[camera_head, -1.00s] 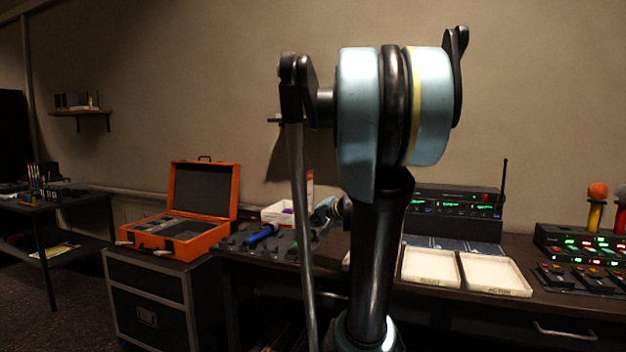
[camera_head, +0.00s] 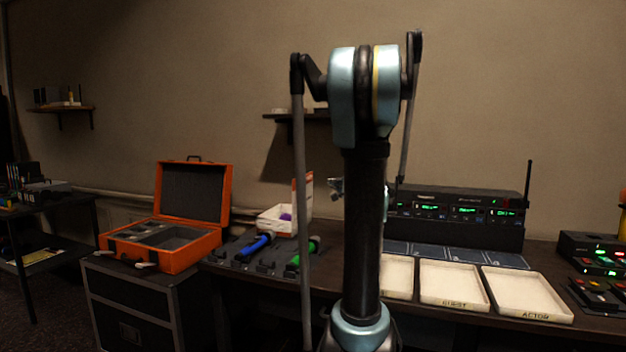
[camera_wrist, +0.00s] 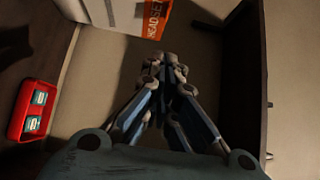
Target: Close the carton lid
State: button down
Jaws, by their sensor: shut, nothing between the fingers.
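The carton (camera_head: 303,203) is white and orange and stands on the desk, left of my arm in the head view. Its upright face shows, and a low white open box with something purple inside sits against its left; I cannot tell whether the two are one piece. In the wrist view a white panel with an orange lettered band (camera_wrist: 155,18) shows at the top, beyond my fingertips; the lid's position is unclear there. My gripper (camera_wrist: 165,65) is shut and empty, apart from the panel. In the head view it (camera_head: 337,187) shows small, right of the carton and partly behind my arm.
A wall shelf (camera_head: 297,117) is above the carton and shows dark at the right of the wrist view. A tool rack (camera_head: 262,256), pale trays (camera_head: 452,284) and a radio unit (camera_head: 455,215) stand on the desk. A red tray (camera_wrist: 33,110) lies left in the wrist view.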

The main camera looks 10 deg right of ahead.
jog(key=a+x, duration=0.2)
jog(key=x, duration=1.1)
jog(key=shift+a+r, duration=0.15)
jog(key=shift+a, duration=0.15)
jog(key=shift+w+d, duration=0.1)
jog(key=shift+d, duration=0.05)
